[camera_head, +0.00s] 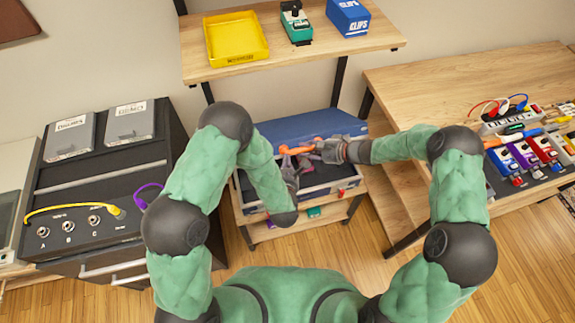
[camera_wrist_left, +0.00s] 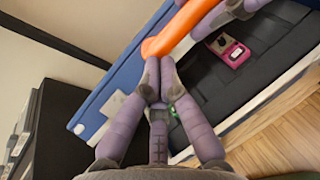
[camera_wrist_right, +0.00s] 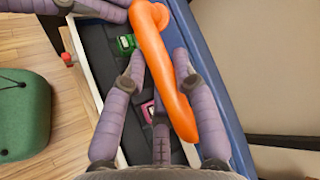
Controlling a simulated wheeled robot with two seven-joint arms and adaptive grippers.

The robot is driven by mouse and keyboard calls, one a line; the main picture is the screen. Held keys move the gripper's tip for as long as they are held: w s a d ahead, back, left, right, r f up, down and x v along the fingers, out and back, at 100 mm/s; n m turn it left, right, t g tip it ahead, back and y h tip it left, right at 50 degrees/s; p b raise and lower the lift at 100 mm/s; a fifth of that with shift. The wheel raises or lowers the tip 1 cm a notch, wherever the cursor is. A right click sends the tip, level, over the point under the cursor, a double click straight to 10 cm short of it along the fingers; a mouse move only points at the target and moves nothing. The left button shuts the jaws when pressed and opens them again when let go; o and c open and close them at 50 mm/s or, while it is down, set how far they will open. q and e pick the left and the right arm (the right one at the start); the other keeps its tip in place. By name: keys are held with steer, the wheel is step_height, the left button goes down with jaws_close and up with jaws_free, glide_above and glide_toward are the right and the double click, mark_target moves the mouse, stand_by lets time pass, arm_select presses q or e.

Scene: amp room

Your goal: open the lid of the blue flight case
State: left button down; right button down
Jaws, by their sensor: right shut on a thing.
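The blue flight case stands on a shelf unit. Its blue lid (camera_head: 300,123) is raised along the back, and its pale rim (camera_head: 322,191) surrounds a dark interior. My right gripper (camera_head: 322,152) is over the case, shut on a smooth, curved orange piece (camera_wrist_right: 158,62), which lies between its fingers in the right wrist view. My left gripper (camera_head: 288,166) is over the case too. Its fingertips are together at one end of the orange piece (camera_wrist_left: 160,42), and I see nothing clearly between them. A pink pedal (camera_wrist_left: 233,52) and a green pedal (camera_wrist_right: 125,44) are inside.
A yellow tray (camera_head: 235,40), a green pedal (camera_head: 296,22) and a blue clips box (camera_head: 348,17) sit on the shelf above. A black cabinet (camera_head: 100,190) stands left. A wooden table (camera_head: 440,85) with pedals and cables stands right. My forearms hide parts of the case.

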arm_select(q)
steer(key=shift+w+a+r, duration=0.1)
steer(key=shift+w+r, duration=0.35)
arm_select(e)
steer(key=shift+s+f, duration=0.2)
steer(key=shift+f, duration=0.05)
steer(key=c, duration=0.9)
jaws_free()
steer(key=shift+c, duration=0.2)
